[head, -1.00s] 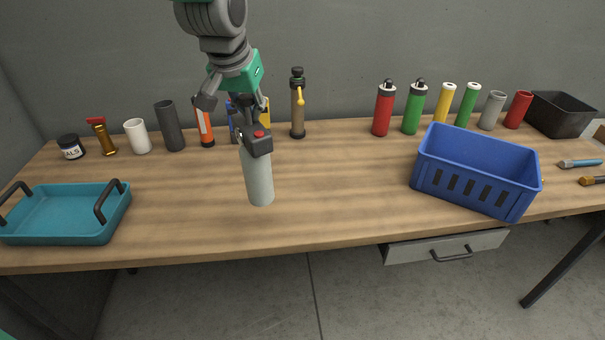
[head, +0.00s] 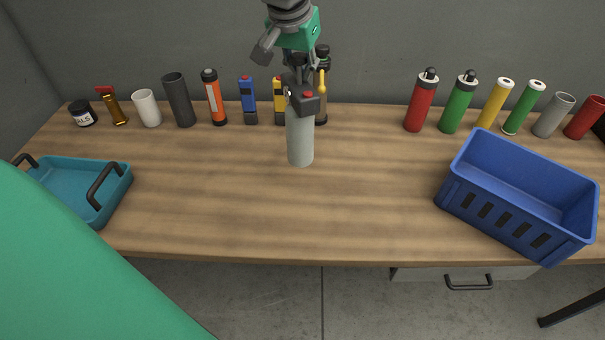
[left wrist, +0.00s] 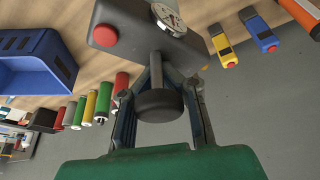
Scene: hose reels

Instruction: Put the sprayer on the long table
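The sprayer (head: 300,140) is a pale grey upright bottle with a dark head, a red button and a round gauge. My left gripper (head: 298,68) is above it, shut around the black knob and stem on its top. In the left wrist view the fingers (left wrist: 160,88) flank the knob, and the sprayer's dark head (left wrist: 135,28) shows beyond. The sprayer stands out over the middle of the long wooden table (head: 240,200); I cannot tell whether its base touches the top. My right gripper is not in view.
Behind stand a bronze bottle with yellow spout (head: 322,85), a yellow tool (head: 279,103), a blue tool (head: 249,103) and an orange flashlight (head: 214,97). A blue basket (head: 515,205) is at right, a teal tray (head: 75,185) at left. The table's front middle is clear.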

